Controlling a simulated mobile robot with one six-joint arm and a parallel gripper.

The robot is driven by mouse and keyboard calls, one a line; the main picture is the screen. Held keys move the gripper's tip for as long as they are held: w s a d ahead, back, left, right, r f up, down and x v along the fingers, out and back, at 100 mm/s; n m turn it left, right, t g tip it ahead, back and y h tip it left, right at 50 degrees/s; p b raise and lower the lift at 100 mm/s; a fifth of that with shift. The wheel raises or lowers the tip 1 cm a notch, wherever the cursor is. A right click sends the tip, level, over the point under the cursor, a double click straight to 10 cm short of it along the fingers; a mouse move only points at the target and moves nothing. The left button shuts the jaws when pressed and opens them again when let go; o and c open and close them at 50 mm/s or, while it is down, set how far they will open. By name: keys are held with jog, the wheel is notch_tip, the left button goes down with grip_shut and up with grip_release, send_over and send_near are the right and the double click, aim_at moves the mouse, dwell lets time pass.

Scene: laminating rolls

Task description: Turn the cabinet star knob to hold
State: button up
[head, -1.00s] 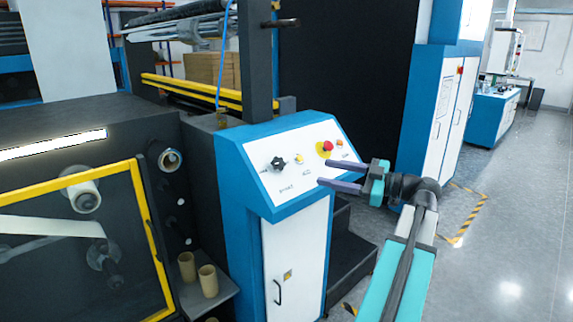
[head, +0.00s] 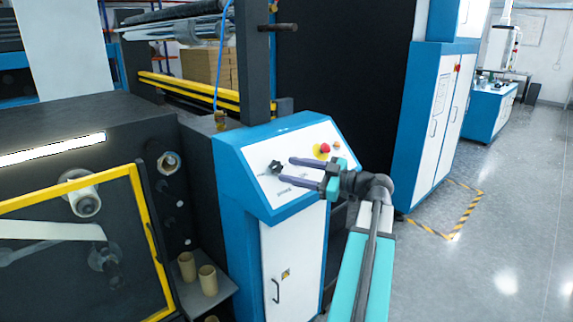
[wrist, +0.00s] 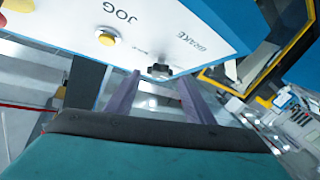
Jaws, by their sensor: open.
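The black star knob (head: 277,168) sits on the sloped white panel of the blue cabinet, toward the panel's left side. My gripper (head: 286,170) is open, its two purple fingers pointing left at the knob, with the fingertips close beside it in the head view. In the wrist view the knob (wrist: 160,71) shows between the fingertips, beside the word BRAKE. I cannot tell whether the fingers touch it. The knob's angle and the "hold" mark are not readable.
A yellow button (wrist: 107,38) under JOG shows in the wrist view. Cardboard cores (head: 208,279) stand on a shelf at left.

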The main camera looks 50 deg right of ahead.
aim_at(279, 168)
jog(key=shift+p+x, duration=0.4)
jog(key=shift+x, duration=1.35)
